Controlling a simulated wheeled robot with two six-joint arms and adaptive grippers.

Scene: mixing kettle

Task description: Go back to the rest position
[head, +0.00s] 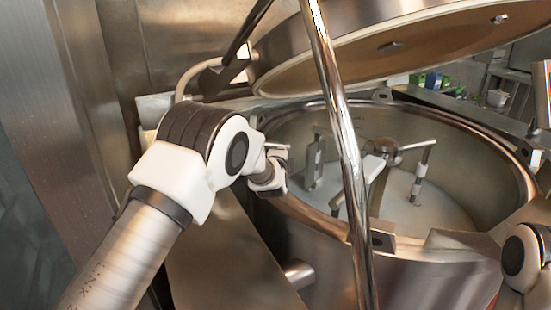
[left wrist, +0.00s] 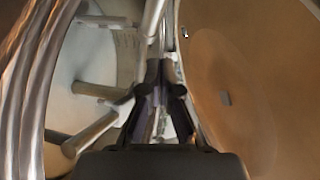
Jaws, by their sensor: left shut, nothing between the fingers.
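The mixing kettle (head: 330,245) is a large round steel vessel with its lid (head: 420,45) tilted open above it. Inside is a mixer with several paddle arms (head: 385,160) over a pale floor. My left arm comes in from the left, and its wrist is at the kettle's left rim. In the left wrist view my left gripper (left wrist: 160,75) is shut with nothing held, between the kettle opening on the left and the lid's brown underside (left wrist: 250,95) on the right. Its fingers are hard to make out in the head view. Part of my right arm shows at the lower right; its gripper is out of view.
A shiny upright steel pole (head: 340,130) crosses in front of the kettle, right of my left wrist. A metal wall (head: 60,120) stands at the left. Shelves with small green and blue items (head: 433,80) are at the back right.

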